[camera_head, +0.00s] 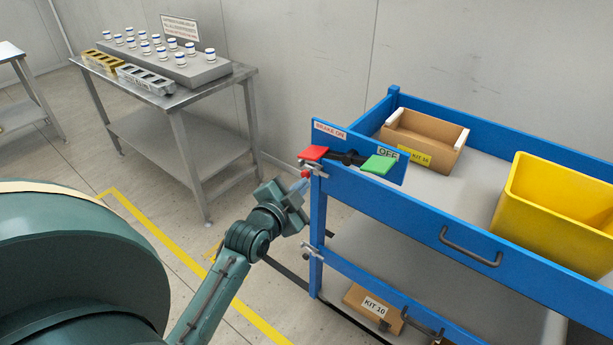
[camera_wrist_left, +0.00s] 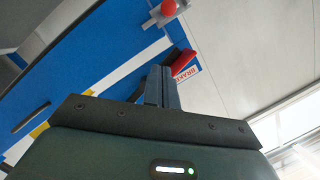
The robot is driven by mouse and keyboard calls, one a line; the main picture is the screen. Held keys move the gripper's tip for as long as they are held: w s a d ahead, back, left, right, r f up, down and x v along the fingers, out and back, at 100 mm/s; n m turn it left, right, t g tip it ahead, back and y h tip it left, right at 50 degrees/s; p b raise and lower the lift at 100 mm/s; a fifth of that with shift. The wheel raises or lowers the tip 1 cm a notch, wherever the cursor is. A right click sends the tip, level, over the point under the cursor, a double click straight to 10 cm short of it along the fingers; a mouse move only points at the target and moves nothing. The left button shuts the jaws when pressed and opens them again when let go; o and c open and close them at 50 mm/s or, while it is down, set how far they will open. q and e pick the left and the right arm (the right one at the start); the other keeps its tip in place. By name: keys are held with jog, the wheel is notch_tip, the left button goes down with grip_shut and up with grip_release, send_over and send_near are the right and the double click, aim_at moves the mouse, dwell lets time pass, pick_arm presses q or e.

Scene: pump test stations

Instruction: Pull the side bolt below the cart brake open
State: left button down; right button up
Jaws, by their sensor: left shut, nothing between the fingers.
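The blue cart (camera_head: 470,243) stands at the right. On its corner are the brake's red pedal (camera_head: 313,153) and green pedal (camera_head: 378,165), with a BRAKE label. Just below the red pedal is a small metal side bolt (camera_head: 316,168) with a red ball knob (camera_head: 305,174). In the left wrist view the red knob (camera_wrist_left: 168,8) shows at the top edge, with the red pedal (camera_wrist_left: 183,62) nearer the fingers. My left gripper (camera_head: 301,187) is shut and empty, close below the knob; its fingers (camera_wrist_left: 161,86) show no hold on it. My right gripper is not in view.
A second metal latch (camera_head: 311,249) sits lower on the cart's corner post. A steel table (camera_head: 150,125) with several jars stands back left. Open floor lies between.

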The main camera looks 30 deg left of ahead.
aim_at(308, 176)
pick_arm(q)
jog(key=w+a+f, duration=0.1)
jog(key=w, duration=0.1)
jog(key=w+a+f, duration=0.1)
jog(key=w, duration=0.2)
jog(key=w+a+f, duration=0.1)
jog(key=w, duration=0.1)
jog(key=shift+w+f, duration=0.35)
jog(key=shift+w, duration=0.05)
jog(key=shift+a+f, duration=0.25)
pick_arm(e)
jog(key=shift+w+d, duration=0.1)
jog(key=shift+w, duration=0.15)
pick_arm(q)
jog(key=a+b, duration=0.1)
jog(key=a, duration=0.3)
jog(key=shift+w+a+b, duration=0.2)
jog(key=shift+a+b, duration=0.1)
jog(key=shift+b, duration=0.05)
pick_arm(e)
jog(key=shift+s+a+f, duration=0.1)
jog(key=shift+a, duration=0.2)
